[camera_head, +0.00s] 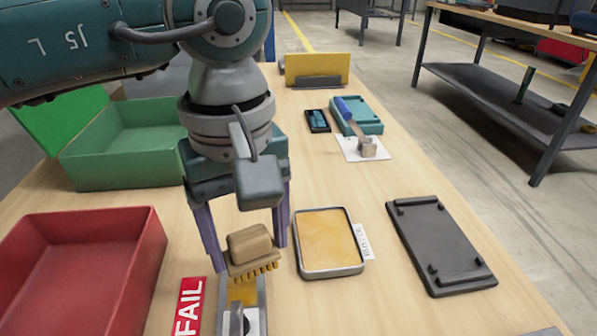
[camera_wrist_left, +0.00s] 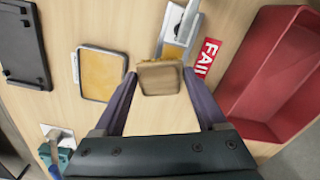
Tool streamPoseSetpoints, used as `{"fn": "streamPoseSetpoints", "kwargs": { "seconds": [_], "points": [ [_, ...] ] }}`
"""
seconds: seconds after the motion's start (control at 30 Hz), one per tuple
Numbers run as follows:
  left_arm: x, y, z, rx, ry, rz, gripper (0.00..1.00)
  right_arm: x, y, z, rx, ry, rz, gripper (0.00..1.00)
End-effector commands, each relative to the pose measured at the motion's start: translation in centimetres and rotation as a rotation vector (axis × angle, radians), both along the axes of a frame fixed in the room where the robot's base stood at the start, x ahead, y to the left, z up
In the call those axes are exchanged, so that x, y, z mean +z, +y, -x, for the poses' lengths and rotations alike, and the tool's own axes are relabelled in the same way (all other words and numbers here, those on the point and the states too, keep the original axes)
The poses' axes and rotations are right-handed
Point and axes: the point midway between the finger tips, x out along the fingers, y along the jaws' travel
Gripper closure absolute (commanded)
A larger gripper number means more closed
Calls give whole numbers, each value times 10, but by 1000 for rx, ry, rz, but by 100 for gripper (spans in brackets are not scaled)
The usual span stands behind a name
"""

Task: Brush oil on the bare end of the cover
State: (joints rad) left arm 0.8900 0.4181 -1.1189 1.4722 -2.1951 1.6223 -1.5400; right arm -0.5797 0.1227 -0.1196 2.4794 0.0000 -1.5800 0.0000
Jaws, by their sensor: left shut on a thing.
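My left gripper (camera_head: 243,237) is shut on a tan block brush (camera_head: 250,243), whose short yellow-brown bristles point down. In the left wrist view the brush (camera_wrist_left: 158,79) sits between the two purple fingers of the gripper (camera_wrist_left: 158,84). The grey cover (camera_head: 262,298) lies just below the brush at the bottom of the head view. Its end under the brush looks amber; its other end shows bare grey metal with an upright piece. The cover also shows in the left wrist view (camera_wrist_left: 170,52). I cannot tell whether the bristles touch it.
A shallow metal tray of amber oil (camera_head: 330,239) lies right of the brush. A dark plate (camera_head: 436,243) is further right. A red bin (camera_head: 85,270) and FAIL sign (camera_head: 189,306) are left; a green bin (camera_head: 120,150) stands behind. A teal box (camera_head: 358,116) is at the back.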

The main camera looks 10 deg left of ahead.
Motion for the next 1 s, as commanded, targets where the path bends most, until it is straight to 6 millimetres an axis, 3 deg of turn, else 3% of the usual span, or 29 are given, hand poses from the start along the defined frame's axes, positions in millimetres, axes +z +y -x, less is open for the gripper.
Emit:
{"fn": "streamPoseSetpoints", "kwargs": {
  "seconds": [0.4,1.0],
  "points": [
    [39,1,-3,14,-1,1,70,28,0,0,0,-1,-1,0],
    [42,1,-3,16,1,1,70,29,1,0,-2,0,-5,0]
  ]
}}
